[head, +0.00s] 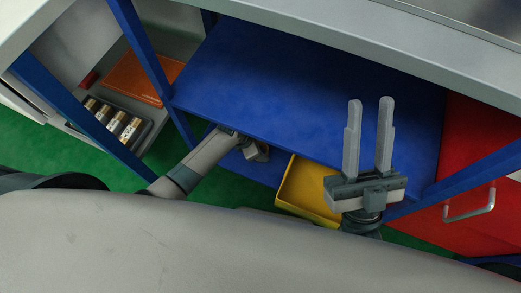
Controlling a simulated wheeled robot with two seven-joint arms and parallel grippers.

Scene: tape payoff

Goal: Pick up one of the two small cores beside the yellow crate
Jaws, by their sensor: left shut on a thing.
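The yellow crate (310,188) stands on the lower blue level, partly under the blue upper shelf (290,90) and partly behind my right gripper. My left gripper (257,153) is just left of the crate, at the front edge of the upper shelf, which hides its fingers. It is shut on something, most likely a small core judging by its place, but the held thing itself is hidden. No small core can be made out beside the crate. My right gripper (370,138) is open and empty, its two fingers apart, in front of the upper shelf and over the crate's right side.
A grey tray with several cylinders (118,122) and an orange panel (142,78) are in the left bay. Blue posts (143,50) divide the bays. A red door or drawer with a metal handle (470,208) is at the right. The upper shelf is bare.

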